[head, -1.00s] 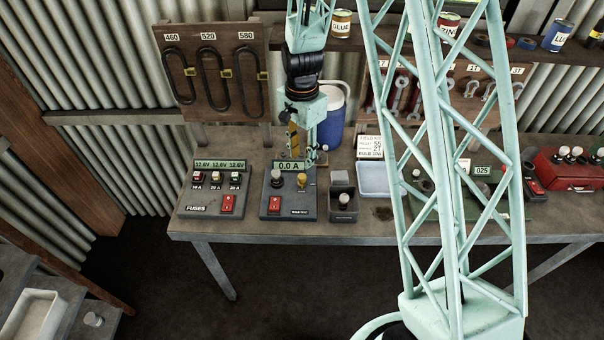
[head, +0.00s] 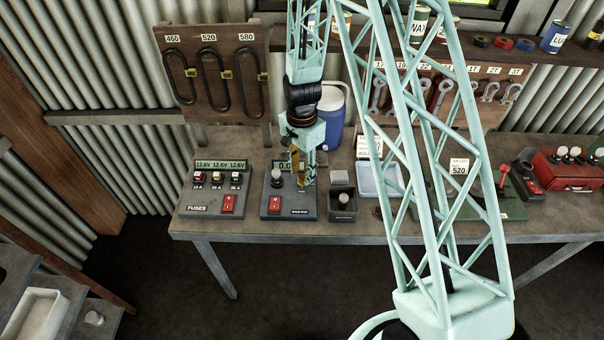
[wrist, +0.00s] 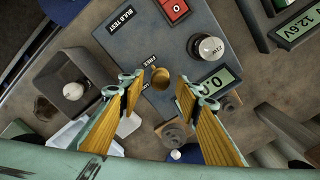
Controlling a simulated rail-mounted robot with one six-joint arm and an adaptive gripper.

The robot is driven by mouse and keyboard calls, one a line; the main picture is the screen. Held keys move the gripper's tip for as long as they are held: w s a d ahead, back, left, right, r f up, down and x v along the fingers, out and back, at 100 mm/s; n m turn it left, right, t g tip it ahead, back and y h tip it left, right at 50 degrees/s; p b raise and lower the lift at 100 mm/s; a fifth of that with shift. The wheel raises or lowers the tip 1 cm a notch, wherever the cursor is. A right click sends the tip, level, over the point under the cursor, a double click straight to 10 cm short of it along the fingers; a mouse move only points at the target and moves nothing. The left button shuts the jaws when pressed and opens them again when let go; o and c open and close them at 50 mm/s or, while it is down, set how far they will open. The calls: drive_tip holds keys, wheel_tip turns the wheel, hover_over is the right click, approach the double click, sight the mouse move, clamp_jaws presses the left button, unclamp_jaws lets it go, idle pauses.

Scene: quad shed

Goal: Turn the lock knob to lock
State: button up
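The lock knob (wrist: 160,77) is a small round yellow knob on the grey bulb test panel (wrist: 190,62). In the wrist view a "FREE" label stands beside it, with another small label that I cannot read. My gripper (wrist: 158,84) is open, its two yellow-padded fingers on either side of the knob, with gaps showing. I cannot tell the fingertips' height over the panel. In the head view my gripper (head: 303,182) points down over the right part of the panel (head: 280,212), largely hiding the knob and part of the display.
A white bulb (wrist: 208,47) and a red switch (wrist: 173,10) are on the same panel. A grey box with a bulb (head: 343,205) stands just right, the fuse panel (head: 212,206) left. A blue-and-white jug (head: 330,118) stands behind.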

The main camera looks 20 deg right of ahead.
drive_tip(key=shift+f, duration=0.65)
drive_tip(key=c, duration=0.9)
